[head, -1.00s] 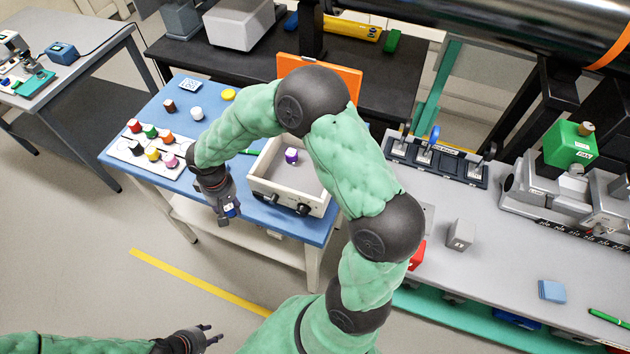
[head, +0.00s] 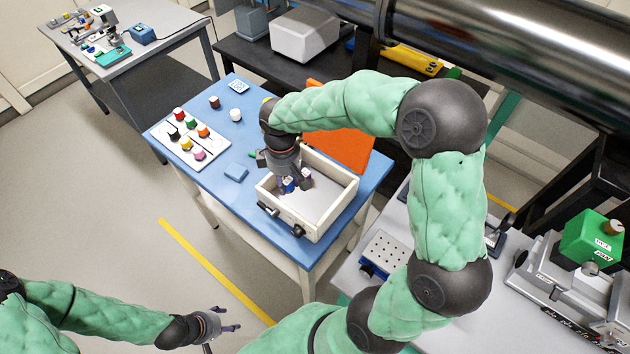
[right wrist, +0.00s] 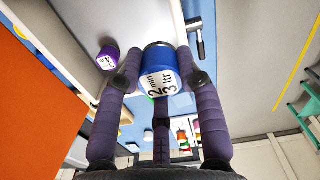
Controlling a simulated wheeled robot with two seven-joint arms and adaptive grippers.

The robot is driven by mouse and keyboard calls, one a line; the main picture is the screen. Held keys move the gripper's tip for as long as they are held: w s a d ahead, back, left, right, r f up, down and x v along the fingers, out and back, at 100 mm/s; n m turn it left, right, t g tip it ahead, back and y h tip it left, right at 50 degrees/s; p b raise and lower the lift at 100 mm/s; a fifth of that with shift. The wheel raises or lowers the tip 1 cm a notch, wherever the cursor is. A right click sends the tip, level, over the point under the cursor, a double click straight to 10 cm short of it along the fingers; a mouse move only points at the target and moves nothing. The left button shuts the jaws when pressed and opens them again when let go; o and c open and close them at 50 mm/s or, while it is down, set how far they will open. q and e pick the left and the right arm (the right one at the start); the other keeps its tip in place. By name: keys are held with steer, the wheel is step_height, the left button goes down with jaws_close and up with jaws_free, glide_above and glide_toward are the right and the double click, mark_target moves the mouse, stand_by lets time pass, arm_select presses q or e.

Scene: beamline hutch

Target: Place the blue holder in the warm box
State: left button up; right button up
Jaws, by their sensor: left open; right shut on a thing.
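The warm box (head: 278,215) is a white open box with dark knobs on its front and an orange lid (head: 342,150) standing raised behind it. My right gripper (head: 293,182) is shut on the blue holder (head: 288,186), over the front left part of the box. In the right wrist view the blue holder (right wrist: 158,60) sits between the fingers, its white printed label showing. A purple holder (right wrist: 107,58) stands on the box floor beside it, apart from the fingers. I cannot tell whether the blue holder touches the floor. My left gripper (head: 222,322) is open and empty, low over the floor.
The box stands on a blue table (head: 215,150). A white rack (head: 176,148) of several coloured holders is at its left, with a brown (head: 214,102) and a white holder (head: 235,114) behind. A blue pad (head: 236,172) lies left of the box. A grey bench is at right.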

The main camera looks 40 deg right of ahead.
steer(key=s+d+f, duration=0.1)
steer(key=d+f, duration=0.2)
steer(key=d, duration=0.4)
steer(key=b, duration=0.2)
glide_above(327, 194)
steer(key=a, duration=0.1)
step_height(327, 194, down, 5)
steer(key=shift+a+r, duration=0.1)
steer(key=shift+d+f, duration=0.45)
steer(key=shift+f, duration=0.15)
steer(key=shift+d+f+b, duration=0.2)
steer(key=shift+f+b, duration=0.15)
steer(key=shift+f, duration=1.35)
steer(key=shift+s, duration=0.1)
steer(key=shift+f, duration=0.2)
steer(key=o, duration=1.2)
